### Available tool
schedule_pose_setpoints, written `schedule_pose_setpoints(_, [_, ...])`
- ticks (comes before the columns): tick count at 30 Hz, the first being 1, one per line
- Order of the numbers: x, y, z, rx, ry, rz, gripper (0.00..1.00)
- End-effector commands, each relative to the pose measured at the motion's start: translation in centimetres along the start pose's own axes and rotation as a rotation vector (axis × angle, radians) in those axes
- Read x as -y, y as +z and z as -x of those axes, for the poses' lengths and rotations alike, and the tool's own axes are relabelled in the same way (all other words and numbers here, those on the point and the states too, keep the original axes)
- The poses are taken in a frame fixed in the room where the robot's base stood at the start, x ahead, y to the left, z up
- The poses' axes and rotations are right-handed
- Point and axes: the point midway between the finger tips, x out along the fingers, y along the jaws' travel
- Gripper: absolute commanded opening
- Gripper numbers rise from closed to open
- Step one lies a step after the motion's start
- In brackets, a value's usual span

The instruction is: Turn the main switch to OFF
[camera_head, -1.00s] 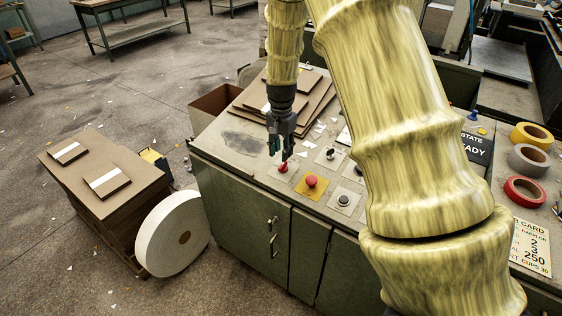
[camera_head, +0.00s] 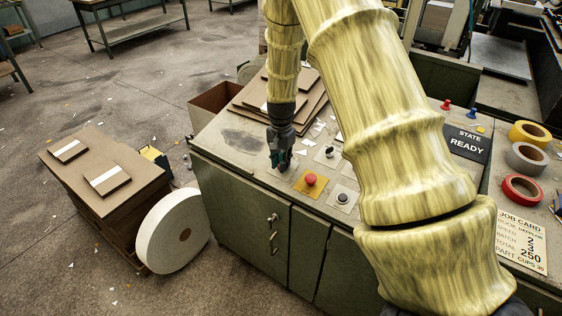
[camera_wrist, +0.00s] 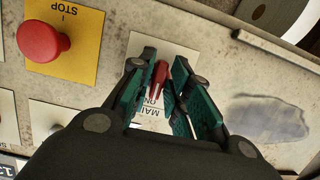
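The main switch is a red knob (camera_wrist: 158,78) on a white plate (camera_wrist: 152,118) marked MAIN and ON in the wrist view. My gripper (camera_wrist: 166,72) is pointed down over it, with one green-padded finger on each side of the knob. The fingers stand apart, and I cannot tell whether the pads touch the knob. In the head view my gripper (camera_head: 281,163) is low over the panel and hides the knob.
A red STOP button (camera_head: 310,179) on a yellow plate is close beside the switch; it also shows in the wrist view (camera_wrist: 43,42). A black knob (camera_head: 342,198) sits nearby. Stacked boards (camera_head: 245,107) lie behind. A sign (camera_head: 468,143) reads STATE READY.

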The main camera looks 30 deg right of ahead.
Motion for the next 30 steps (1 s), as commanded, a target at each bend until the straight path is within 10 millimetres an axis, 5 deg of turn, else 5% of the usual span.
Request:
schedule_pose_setpoints(17, [-0.04, 0.08, 0.08, 0.002, 0.021, 0.075, 0.0])
schedule_pose_setpoints(30, [-0.11, 0.11, 0.07, 0.002, 0.112, 0.429, 0.0])
